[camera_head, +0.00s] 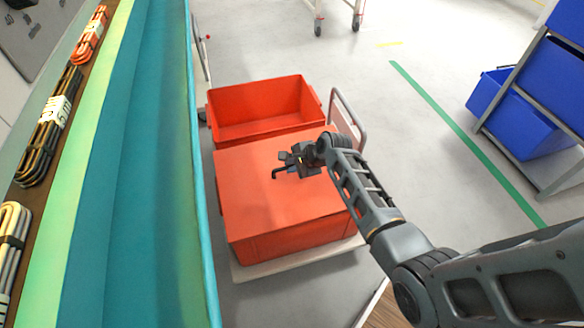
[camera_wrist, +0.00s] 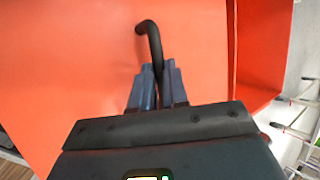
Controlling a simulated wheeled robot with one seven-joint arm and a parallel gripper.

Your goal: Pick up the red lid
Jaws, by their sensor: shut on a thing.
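The red lid (camera_head: 262,195) is a flat orange-red panel over the top of the nearer red box (camera_head: 290,240). It fills much of the wrist view (camera_wrist: 75,60). A bent black handle (camera_wrist: 150,38) stands out from it. My gripper (camera_head: 288,165) is over the lid's far right part, with its fingers (camera_wrist: 158,85) closed around the handle's lower end. The handle also shows in the head view (camera_head: 277,173). Any gap between lid and box is too small to tell. The inside of the box is hidden.
An open, empty-looking red crate (camera_head: 265,110) stands just behind the box. Both are on a cart with a handle (camera_head: 347,115). A teal partition (camera_head: 150,170) runs close along the left. Blue bins (camera_head: 525,115) sit on a rack at right; the floor between is clear.

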